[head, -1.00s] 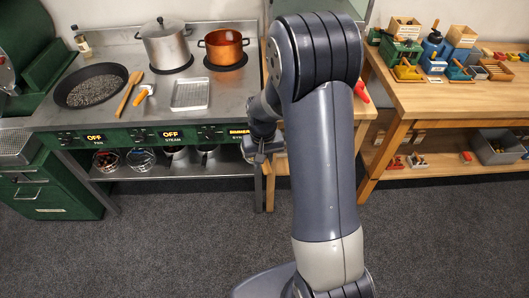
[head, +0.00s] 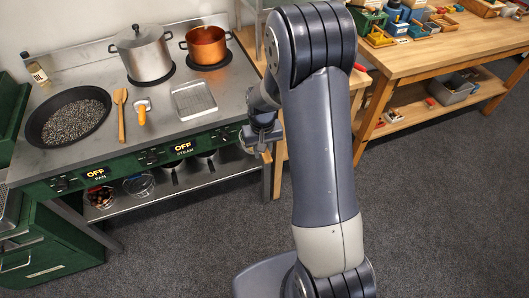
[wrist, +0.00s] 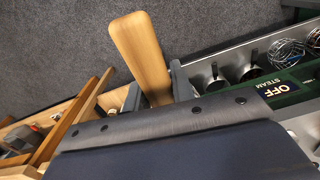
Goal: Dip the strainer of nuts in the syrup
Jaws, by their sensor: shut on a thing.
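In the head view my gripper (head: 262,137) hangs in front of the stove's right front edge, partly hidden by my arm. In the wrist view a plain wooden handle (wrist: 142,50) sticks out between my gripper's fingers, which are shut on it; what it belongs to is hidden. A wire strainer basket with dark round nuts (head: 101,196) is on the shelf under the stove. An emptier-looking wire basket (head: 139,185) is beside it. A copper pot (head: 207,46) stands on the back right burner; its contents look orange-brown.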

